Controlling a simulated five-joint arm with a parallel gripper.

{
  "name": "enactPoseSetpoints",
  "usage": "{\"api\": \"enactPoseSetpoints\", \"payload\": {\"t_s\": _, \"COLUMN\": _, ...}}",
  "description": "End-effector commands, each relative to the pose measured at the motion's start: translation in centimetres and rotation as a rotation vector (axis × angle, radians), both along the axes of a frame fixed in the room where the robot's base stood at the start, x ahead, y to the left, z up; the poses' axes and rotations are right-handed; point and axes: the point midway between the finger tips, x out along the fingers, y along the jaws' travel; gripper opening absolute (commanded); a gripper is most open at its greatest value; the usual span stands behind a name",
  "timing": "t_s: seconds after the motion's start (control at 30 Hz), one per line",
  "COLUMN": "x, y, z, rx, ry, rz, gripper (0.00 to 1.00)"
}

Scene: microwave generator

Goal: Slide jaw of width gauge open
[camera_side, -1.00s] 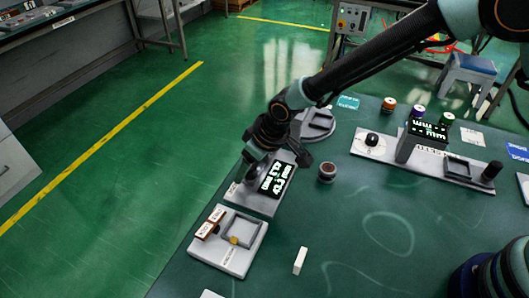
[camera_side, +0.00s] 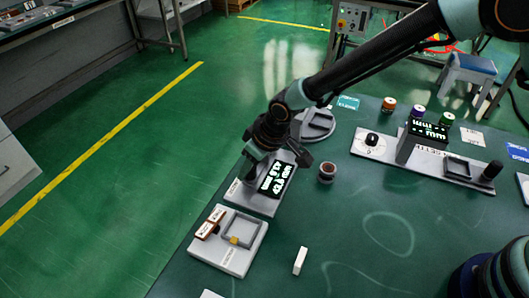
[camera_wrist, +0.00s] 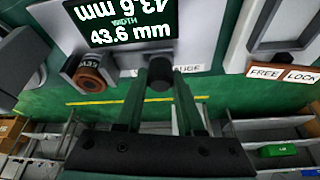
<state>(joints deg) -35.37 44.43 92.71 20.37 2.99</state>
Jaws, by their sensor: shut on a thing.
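The width gauge (camera_side: 254,199) is a grey base at the bench's left edge, with a black display (camera_side: 272,178) on it. My gripper (camera_side: 249,165) is over the gauge's far left side, pointing down. In the wrist view its fingers (camera_wrist: 160,84) stand on both sides of a dark round knob (camera_wrist: 160,72) just below the display and are shut on it. A brown round button (camera_wrist: 90,76) sits left of the knob. The jaw itself cannot be made out clearly.
A fixture (camera_side: 250,258) with a square frame and brown lever stands in front of the gauge; its FREE and LOCK labels (camera_wrist: 285,74) show in the wrist view. A round grey fixture (camera_side: 318,124) is behind. A small dark cylinder (camera_side: 327,172) stands to the right.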

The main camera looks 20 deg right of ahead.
Motion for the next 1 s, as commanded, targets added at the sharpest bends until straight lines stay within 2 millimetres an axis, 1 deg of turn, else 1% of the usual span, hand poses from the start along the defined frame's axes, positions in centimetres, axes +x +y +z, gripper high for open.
{"api": "enactPoseSetpoints", "payload": {"t_s": 0.67, "x": 0.0, "y": 0.0, "z": 0.1, "rx": 0.0, "ry": 0.001, "rz": -0.001, "gripper": 0.0}}
{"api": "enactPoseSetpoints", "payload": {"t_s": 0.77, "x": -0.4, "y": 0.3, "z": 0.1, "rx": 0.001, "ry": 0.003, "rz": 0.001, "gripper": 0.0}}
{"api": "enactPoseSetpoints", "payload": {"t_s": 0.9, "x": -1.5, "y": 1.4, "z": 0.1, "rx": 0.009, "ry": 0.009, "rz": 0.006, "gripper": 0.0}}
{"api": "enactPoseSetpoints", "payload": {"t_s": 1.0, "x": -1.5, "y": 1.5, "z": 0.1, "rx": 0.01, "ry": 0.01, "rz": 0.004, "gripper": 0.0}}
